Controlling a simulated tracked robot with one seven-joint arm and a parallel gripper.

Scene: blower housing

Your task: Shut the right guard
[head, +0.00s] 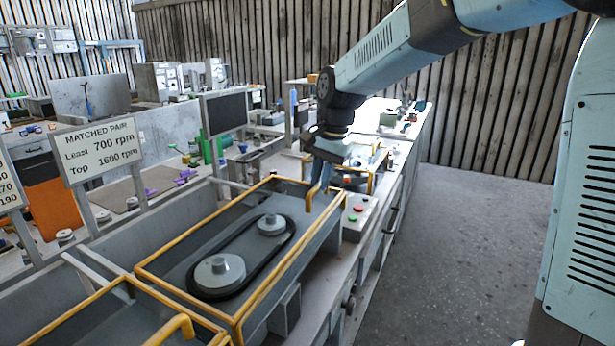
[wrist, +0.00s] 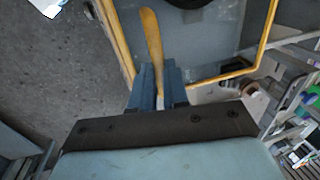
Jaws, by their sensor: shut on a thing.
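A yellow-framed guard (head: 163,284) with a see-through panel lies about level over a bay of the grey housing. Through it show a black belt (head: 285,243) and two grey pulleys (head: 219,270). I cannot tell whether its frame rests fully on the rim. My gripper (head: 322,182) is at the guard's far right corner, shut on its yellow handle. In the wrist view the handle (wrist: 151,38) runs between the blue fingers (wrist: 154,85), with the yellow frame beside it.
Another yellow-framed guard (head: 62,324) with its own handle (head: 172,330) is at the lower left. A control box (head: 358,214) with buttons stands right of the held guard. A sign (head: 98,150) reads "Matched pair". The floor (head: 470,240) at the right is clear.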

